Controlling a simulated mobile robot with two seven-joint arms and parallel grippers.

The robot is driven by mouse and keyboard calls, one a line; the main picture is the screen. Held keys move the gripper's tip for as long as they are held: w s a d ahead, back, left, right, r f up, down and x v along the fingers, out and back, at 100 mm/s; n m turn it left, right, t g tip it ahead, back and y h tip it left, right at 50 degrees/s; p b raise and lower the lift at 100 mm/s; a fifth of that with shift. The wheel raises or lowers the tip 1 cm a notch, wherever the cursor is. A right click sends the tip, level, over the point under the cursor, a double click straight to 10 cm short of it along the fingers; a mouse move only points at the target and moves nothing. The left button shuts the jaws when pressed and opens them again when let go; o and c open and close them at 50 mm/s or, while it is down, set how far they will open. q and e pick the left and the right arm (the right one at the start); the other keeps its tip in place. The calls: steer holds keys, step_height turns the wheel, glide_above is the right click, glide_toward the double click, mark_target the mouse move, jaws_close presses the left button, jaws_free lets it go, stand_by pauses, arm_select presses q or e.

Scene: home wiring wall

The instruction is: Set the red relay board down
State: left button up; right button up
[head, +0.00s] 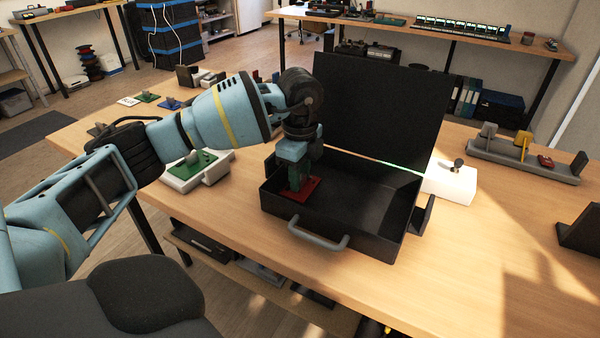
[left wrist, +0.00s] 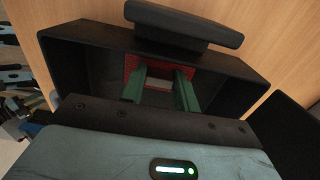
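The red relay board (head: 312,184) is inside the open black case (head: 345,225), towards its left end. My left gripper (head: 297,180) reaches down into the case from above, with its green fingers at the board. In the left wrist view the red board (left wrist: 131,67) shows behind and between the two fingers (left wrist: 160,82). A pale grey part of it fills the gap between the fingertips, so the gripper looks shut on it. The fingers hide part of the board. I cannot tell whether it touches the case floor. My right gripper is not in view.
The case's raised lid (head: 380,110) stands behind and its handle (head: 318,238) faces front. A white block (head: 449,182) stands right of the case; a white holder with a green board (head: 195,165) stands left. A grey rack (head: 525,160) is farther right. The front right tabletop is clear.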

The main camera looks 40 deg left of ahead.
arm_select(q)
steer(key=o, duration=0.4)
step_height(320, 180, up, 12)
steer(key=shift+r+p, duration=0.2)
steer(key=shift+p, duration=0.65)
